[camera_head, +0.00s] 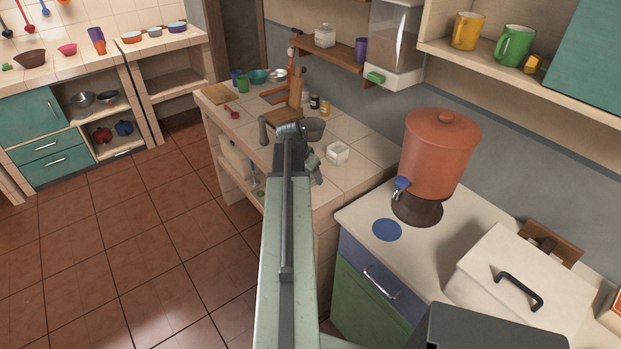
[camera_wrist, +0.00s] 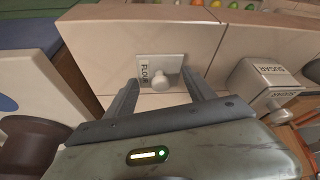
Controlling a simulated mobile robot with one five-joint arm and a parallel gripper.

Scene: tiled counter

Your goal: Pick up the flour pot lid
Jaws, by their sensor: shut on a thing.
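The flour pot lid (camera_wrist: 174,64) is a pale square plate with a round knob and a FLOUR label, in the middle of the wrist view. My gripper (camera_wrist: 162,82) has one finger on each side of the lid and is shut on it. In the head view my gripper (camera_head: 316,173) is at the far end of my arm, over the tiled counter, and the lid cannot be made out there. A small white pot (camera_head: 338,154) stands just right of it; its label is not readable.
A white sugar pot (camera_wrist: 262,82) is to the right in the wrist view. Small jars (camera_head: 325,108), a wooden chair-like stand (camera_head: 294,98) and cups (camera_head: 243,84) stand farther back. A terracotta water dispenser (camera_head: 440,155) stands on the nearer counter at right.

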